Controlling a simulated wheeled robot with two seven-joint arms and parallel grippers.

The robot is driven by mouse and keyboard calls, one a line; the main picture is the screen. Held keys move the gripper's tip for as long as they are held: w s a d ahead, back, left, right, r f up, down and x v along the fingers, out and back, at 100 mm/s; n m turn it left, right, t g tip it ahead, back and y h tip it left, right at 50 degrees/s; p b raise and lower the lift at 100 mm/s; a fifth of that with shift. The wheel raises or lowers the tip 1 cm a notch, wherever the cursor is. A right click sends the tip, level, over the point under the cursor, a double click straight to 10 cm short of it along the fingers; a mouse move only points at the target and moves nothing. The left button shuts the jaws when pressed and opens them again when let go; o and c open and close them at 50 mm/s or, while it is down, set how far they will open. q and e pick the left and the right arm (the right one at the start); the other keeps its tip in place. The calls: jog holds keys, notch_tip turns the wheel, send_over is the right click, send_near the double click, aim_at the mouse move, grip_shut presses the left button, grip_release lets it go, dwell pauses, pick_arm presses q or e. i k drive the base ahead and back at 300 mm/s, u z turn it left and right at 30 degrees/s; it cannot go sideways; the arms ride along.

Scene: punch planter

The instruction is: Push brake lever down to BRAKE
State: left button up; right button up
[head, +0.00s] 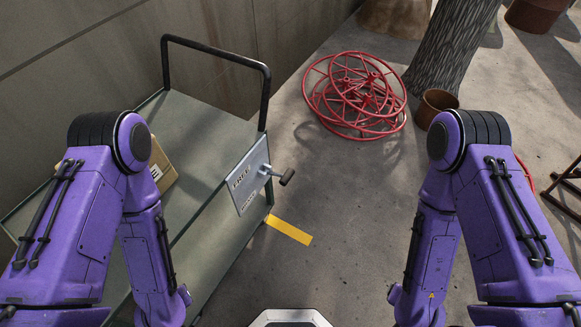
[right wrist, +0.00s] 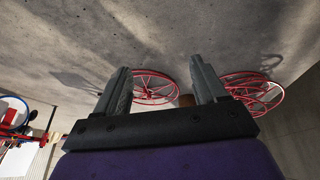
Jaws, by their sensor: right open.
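The brake lever (head: 287,177) has a dark handle on a short metal arm. It sticks out to the right from a grey plate (head: 249,176) on the cart's (head: 204,141) side. The plate reads FREE near its top, and a smaller label lower down is too small to read. The lever sits about midway down the plate's right side. My right gripper (right wrist: 160,90) is open and empty in the right wrist view, with its two fingers apart. It is outside the head view, and my left gripper is not in view either. Neither arm is near the lever.
A cardboard box (head: 162,165) lies on the cart, which has a black push handle (head: 215,52). A yellow strip (head: 289,230) marks the floor beside the cart. Red wheels (head: 355,95), a brown pot (head: 436,104) and a tree trunk (head: 453,50) stand farther back. The floor right of the lever is clear.

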aim_at(289, 172)
jog(key=u, duration=2)
jog(key=k, duration=1.1)
jog(key=z, duration=1.85)
jog(key=i, duration=0.5)
jog(key=u, duration=0.1)
